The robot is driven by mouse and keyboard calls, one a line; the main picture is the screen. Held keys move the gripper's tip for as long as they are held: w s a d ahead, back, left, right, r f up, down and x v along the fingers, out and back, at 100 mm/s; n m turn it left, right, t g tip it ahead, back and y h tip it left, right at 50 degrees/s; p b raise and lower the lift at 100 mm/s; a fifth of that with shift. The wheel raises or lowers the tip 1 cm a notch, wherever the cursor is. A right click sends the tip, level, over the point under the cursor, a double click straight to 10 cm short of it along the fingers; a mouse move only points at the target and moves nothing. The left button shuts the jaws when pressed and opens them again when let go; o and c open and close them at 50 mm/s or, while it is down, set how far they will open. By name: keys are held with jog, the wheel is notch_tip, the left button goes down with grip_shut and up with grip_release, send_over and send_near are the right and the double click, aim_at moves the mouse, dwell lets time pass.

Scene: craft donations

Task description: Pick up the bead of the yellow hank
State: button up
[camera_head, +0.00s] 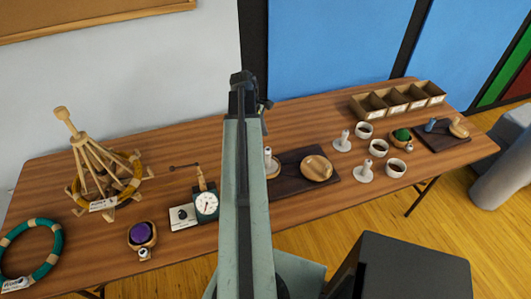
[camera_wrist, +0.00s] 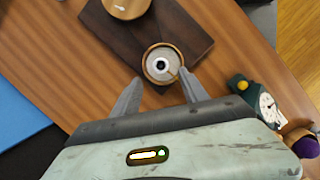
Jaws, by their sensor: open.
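The yellow hank (camera_head: 134,188) is a golden ring around the foot of a wooden swift (camera_head: 78,140) at the table's left end. A pale tag (camera_head: 103,205) lies at its front; its bead is too small to make out for certain. My gripper (camera_wrist: 160,77) is open and empty in the wrist view, above the table. Between its fingertips, seen from above, is a white stand with a dark-holed bead on top (camera_wrist: 161,65), in a round wooden rim. This stand also shows beside my arm in the head view (camera_head: 268,156). My arm hides the gripper there.
A teal hank (camera_head: 48,262), a bowl with purple yarn (camera_head: 141,232) and a dial scale (camera_head: 205,205) stand left. A dark board (camera_head: 285,186) with a wooden bowl (camera_head: 317,168), several cups and a compartment box (camera_head: 375,107) stand right. Bare wood lies along the front edge.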

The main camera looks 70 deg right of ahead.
aim_at(268, 150)
jog(key=b+x, duration=0.5)
jog(key=x, duration=0.1)
jog(key=shift+s+a+r, duration=0.1)
jog(key=shift+s, duration=0.05)
jog(key=shift+r, duration=0.2)
jog(key=shift+c, duration=0.6)
grip_shut()
